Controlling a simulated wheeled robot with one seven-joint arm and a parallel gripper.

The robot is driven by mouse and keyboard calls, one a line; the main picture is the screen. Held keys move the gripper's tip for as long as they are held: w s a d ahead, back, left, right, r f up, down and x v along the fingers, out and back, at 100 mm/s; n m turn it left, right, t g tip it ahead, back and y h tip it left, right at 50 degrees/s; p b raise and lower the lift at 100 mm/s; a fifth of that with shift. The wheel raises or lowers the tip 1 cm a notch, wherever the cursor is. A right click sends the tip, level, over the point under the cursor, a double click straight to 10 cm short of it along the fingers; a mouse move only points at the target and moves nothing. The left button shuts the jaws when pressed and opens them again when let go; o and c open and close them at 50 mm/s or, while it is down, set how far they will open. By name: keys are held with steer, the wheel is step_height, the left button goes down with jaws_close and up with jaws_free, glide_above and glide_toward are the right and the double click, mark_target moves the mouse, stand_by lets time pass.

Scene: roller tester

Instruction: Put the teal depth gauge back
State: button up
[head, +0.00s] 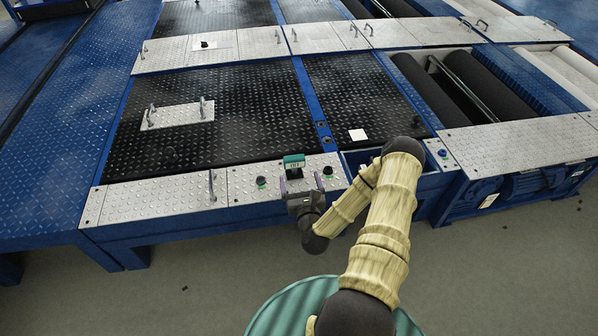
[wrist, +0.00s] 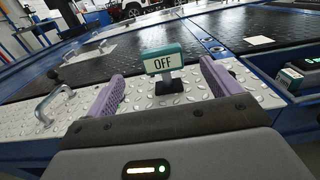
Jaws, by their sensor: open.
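A teal gauge with a white display reading OFF (wrist: 164,60) stands upright on a dark foot on the silver tread plate. It also shows in the head view (head: 293,161), just beyond my gripper (head: 298,187). In the wrist view, my gripper's purple fingers (wrist: 168,92) are spread wide apart and empty. The gauge is ahead and between them, with no visible contact.
The silver plate (head: 245,183) carries a bar handle (wrist: 53,104) left of my gripper and dark knobs with green marks (head: 261,182) beside the gauge. A black tread deck (head: 240,110) lies behind, with a white square (head: 358,134). Rollers (head: 440,92) are at the right.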

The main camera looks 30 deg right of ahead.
steer(key=shift+s, duration=0.1)
stand_by(0.4)
steer(key=w+a+n+y, duration=0.1)
steer(key=n, duration=0.2)
steer(key=w+a+n+g+y, duration=0.1)
steer(key=a+n+y, duration=0.1)
steer(key=n, duration=0.1)
steer(key=a+r+n+y, duration=0.1)
steer(key=a+n+y, duration=0.1)
steer(key=n, duration=0.1)
steer(key=shift+w+n+g, duration=0.3)
steer(key=shift+w+g, duration=0.1)
steer(key=s+a+r+n+g, duration=0.5)
steer(key=s+r+n, duration=0.4)
steer(key=n, duration=0.5)
steer(key=s+a+r+n+g, duration=0.4)
steer(key=s+r+n+g, duration=0.4)
steer(key=n, duration=0.7)
steer(key=s+r, duration=0.1)
steer(key=s, duration=0.1)
steer(key=shift+s+a+r+n, duration=0.25)
steer(key=shift+s+a+n, duration=0.05)
steer(key=shift+s+a, duration=0.05)
steer(key=shift+r, duration=0.1)
